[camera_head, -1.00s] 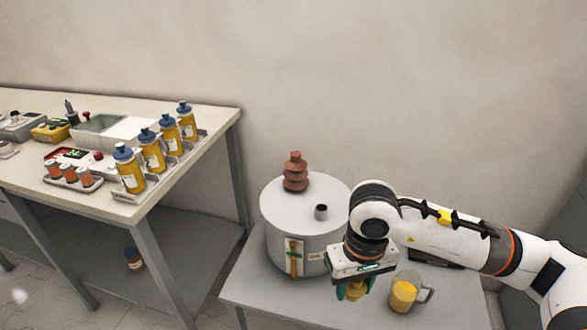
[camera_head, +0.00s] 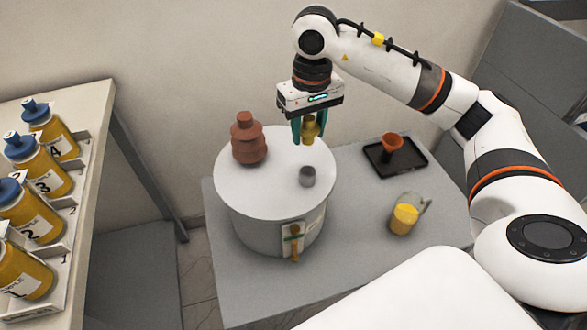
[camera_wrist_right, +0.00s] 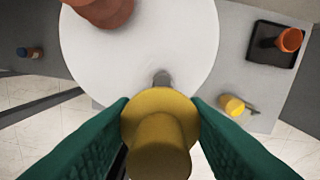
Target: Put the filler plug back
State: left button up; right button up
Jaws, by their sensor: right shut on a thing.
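The filler plug (camera_head: 309,129) is a brass-yellow piece with a wide flange, and it also fills the lower middle of the right wrist view (camera_wrist_right: 160,140). My right gripper (camera_head: 308,130) has green fingers and is shut on the plug. It holds the plug above the transformer's top, over the far side of the grey filler neck (camera_head: 307,176). The transformer (camera_head: 262,210) is a white-topped grey drum with a brown ribbed bushing (camera_head: 248,142) at the upper left of its lid. In the wrist view the neck (camera_wrist_right: 162,78) is partly hidden behind the plug. My left gripper is not in view.
A glass mug of yellow liquid (camera_head: 405,219) and a black tray (camera_head: 416,161) with an orange funnel (camera_head: 391,145) stand right of the transformer on the grey table (camera_head: 350,240). A bench (camera_head: 88,150) with several numbered bottles is at left. A brass valve (camera_head: 294,240) is on the drum's front.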

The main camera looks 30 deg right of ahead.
aim_at(311, 142)
jog(key=f, duration=0.5)
jog(key=shift+s+d+f, duration=0.2)
jog(key=shift+s, duration=0.05)
notch_tip(311, 142, down, 4)
jog(key=shift+w+f, duration=0.1)
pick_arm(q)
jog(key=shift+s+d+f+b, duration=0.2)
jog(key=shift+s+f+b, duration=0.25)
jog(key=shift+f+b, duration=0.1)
pick_arm(e)
jog(key=shift+f, duration=0.55)
jog(key=shift+a, duration=0.1)
jog(key=o, duration=1)
jog(key=shift+c, duration=0.2)
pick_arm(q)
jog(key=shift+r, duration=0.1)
pick_arm(e)
jog(key=shift+r, duration=0.1)
